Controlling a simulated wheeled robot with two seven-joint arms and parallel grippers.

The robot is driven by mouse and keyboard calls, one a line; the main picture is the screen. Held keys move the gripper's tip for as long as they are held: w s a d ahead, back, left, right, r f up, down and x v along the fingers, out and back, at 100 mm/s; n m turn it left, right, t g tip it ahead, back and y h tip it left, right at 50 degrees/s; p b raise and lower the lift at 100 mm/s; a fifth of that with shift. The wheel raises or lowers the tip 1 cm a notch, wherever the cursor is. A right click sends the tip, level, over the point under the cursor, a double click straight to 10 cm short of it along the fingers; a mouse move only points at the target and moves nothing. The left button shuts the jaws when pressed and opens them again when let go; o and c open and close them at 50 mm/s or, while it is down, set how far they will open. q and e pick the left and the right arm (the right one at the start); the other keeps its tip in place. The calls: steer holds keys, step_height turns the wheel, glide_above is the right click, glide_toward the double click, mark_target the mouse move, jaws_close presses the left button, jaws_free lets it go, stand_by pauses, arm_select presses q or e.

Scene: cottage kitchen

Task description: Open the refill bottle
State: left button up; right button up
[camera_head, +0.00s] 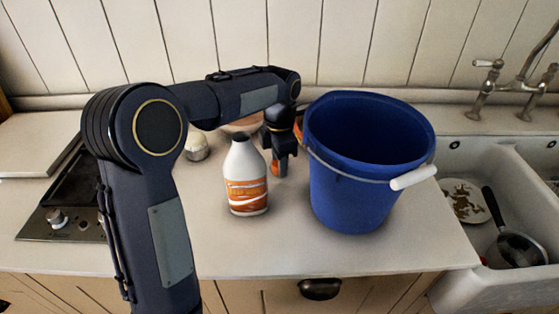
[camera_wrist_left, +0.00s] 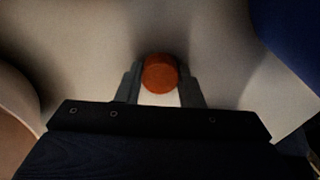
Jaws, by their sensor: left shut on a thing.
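The refill bottle (camera_head: 247,180) is white with an orange label and stands upright on the counter in the head view. Its top is dark, with no orange cap on it. My left gripper (camera_head: 281,165) is just right of and behind the bottle, apart from it, pointing down. It is shut on an orange cap (camera_wrist_left: 160,73), which shows round between the two fingers in the left wrist view. In the head view the cap (camera_head: 275,169) is partly hidden by the fingers. I cannot tell whether the cap touches the counter. My right gripper is not in view.
A blue bucket (camera_head: 352,190) with a white-gripped handle stands close right of my left gripper. A bowl (camera_head: 240,126) is behind, partly hidden by my arm. A hob (camera_head: 65,205) is at left. A sink (camera_head: 470,255) with a plate and pan is at right. The counter front is clear.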

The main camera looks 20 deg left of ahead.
arm_select(q)
steer(key=shift+f, duration=0.15)
steer(key=o, duration=1.1)
